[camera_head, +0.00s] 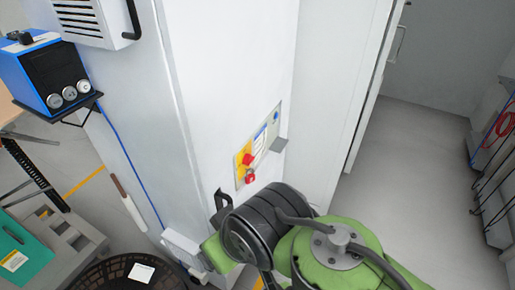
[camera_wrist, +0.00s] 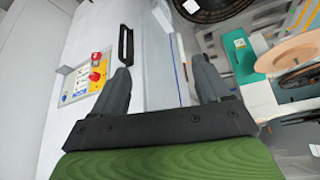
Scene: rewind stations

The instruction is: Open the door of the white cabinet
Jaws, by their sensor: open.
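The white cabinet (camera_head: 225,75) stands tall in the middle of the head view. Its door face carries a control panel (camera_head: 258,145) with red knobs and a dark bar handle (camera_head: 222,197) near the left edge. I see no gap at the door. In the wrist view the black handle (camera_wrist: 126,45) stands just beyond the tip of the left finger, and the panel (camera_wrist: 82,79) is to its left. My gripper (camera_wrist: 161,66) is open with nothing between its fingers. Whether a finger touches the handle I cannot tell. In the head view my wrist hides the fingers.
A blue device (camera_head: 45,75) sits on a small shelf on the cabinet's left side. Grey floor (camera_head: 410,170) is free on the right.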

